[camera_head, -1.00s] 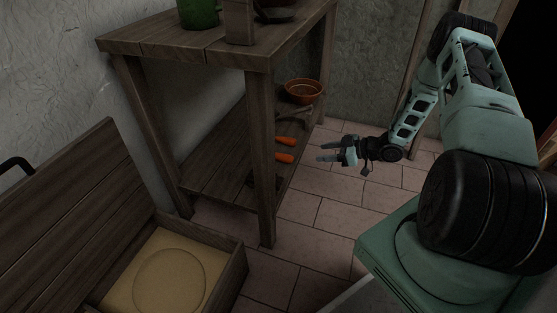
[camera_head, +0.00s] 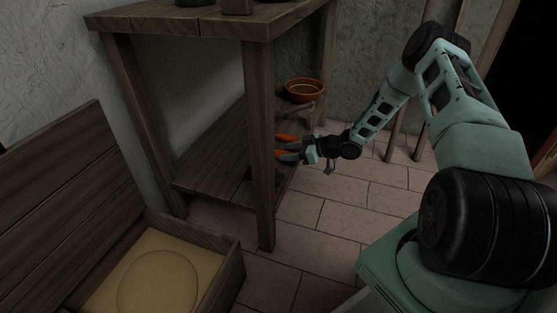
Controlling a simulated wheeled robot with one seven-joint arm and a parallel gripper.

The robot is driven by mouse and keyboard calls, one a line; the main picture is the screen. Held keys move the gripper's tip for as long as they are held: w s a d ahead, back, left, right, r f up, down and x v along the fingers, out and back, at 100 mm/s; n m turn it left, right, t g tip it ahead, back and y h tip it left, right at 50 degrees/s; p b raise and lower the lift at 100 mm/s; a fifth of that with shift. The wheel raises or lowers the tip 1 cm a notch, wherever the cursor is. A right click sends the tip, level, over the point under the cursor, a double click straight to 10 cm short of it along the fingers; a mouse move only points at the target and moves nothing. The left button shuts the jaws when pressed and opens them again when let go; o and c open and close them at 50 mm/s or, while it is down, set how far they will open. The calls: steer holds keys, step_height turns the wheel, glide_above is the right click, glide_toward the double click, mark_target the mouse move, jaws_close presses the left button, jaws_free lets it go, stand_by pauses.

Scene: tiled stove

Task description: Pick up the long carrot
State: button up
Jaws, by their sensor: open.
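Two slim orange pieces lie on the lower shelf of the wooden table, partly hidden by its front leg: an upper one (camera_head: 288,138) and a lower one (camera_head: 281,154). I cannot tell which is the long carrot, or whether both are carrots. My gripper (camera_head: 285,149) is open at the right edge of this shelf. Its fingers point left and overlap the orange pieces in the picture. Whether they touch either piece is not clear. No orange piece is seen held.
The table leg (camera_head: 262,160) stands just left of my gripper. An orange-brown bowl (camera_head: 305,91) and a greyish tool (camera_head: 299,112) are behind on the lower shelf (camera_head: 215,160). An open wooden box (camera_head: 228,262) is at lower left. Tiled floor (camera_head: 345,215) is clear at right.

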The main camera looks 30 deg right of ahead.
mark_target(281, 152)
steer(key=b+x, duration=0.1)
steer(key=x, duration=0.2)
steer(key=shift+w+f+b, duration=0.1)
steer(key=shift+b, duration=0.3)
steer(key=c, duration=1.1)
